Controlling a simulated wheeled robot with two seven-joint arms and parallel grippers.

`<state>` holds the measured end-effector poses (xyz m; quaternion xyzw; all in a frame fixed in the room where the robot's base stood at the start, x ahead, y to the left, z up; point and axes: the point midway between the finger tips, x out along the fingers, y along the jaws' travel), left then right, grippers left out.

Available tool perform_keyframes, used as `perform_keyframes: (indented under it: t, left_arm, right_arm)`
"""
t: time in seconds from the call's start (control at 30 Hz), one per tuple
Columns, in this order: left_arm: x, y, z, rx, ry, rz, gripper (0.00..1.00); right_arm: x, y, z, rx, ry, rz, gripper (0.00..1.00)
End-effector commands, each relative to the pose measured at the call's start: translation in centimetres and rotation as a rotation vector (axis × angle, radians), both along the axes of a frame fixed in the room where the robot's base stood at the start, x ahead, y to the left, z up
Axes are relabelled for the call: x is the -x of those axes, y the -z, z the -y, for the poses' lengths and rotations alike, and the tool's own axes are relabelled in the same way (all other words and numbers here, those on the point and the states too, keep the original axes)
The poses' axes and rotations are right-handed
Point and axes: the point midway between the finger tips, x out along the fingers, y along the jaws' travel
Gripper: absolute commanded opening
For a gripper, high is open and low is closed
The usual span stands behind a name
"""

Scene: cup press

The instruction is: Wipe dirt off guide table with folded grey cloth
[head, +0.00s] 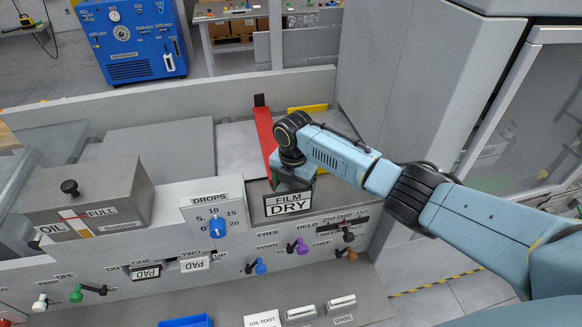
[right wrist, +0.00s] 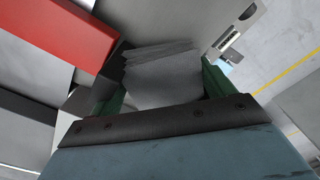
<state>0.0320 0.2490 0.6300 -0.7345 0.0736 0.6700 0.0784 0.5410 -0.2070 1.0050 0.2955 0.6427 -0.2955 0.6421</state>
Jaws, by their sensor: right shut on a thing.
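My right gripper (head: 291,181) reaches down behind the FILM DRY sign (head: 290,204), beside a red bar (head: 264,130). Its fingers and what they hold are mostly hidden in the head view. In the right wrist view my right gripper (right wrist: 160,92) is shut on a folded grey cloth (right wrist: 163,70), with a green finger on each side of its layered folds. A pale grey flat surface (head: 237,140), possibly the guide table, lies left of the red bar. I cannot make out dirt on it. My left gripper is out of view.
A yellow block (head: 308,109) stands behind my right wrist. A tall grey cabinet (head: 400,85) rises at the back right. The oil box (head: 90,200) and the DROPS dial panel (head: 215,217) stand to the left. Knobs and levers line the front panel.

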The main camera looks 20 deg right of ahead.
Motion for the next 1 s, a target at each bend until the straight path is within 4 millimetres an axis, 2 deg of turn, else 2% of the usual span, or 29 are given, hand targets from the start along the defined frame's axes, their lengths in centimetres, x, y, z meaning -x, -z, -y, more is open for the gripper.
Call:
perform_keyframes:
  t: [0.03,0.2,0.5,1.0]
  left_arm:
    - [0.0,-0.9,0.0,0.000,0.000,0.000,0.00]
    - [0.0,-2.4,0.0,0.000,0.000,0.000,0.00]
    - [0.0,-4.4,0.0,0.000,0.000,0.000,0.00]
    - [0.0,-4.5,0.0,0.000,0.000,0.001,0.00]
  right_arm:
    - [0.0,-0.9,0.1,0.000,0.002,0.001,0.60]
    - [0.1,-2.3,0.3,0.000,0.006,0.001,0.60]
    - [0.1,-4.7,0.5,0.000,0.008,0.001,0.60]
    - [0.1,-4.9,0.5,0.000,0.008,0.001,0.60]
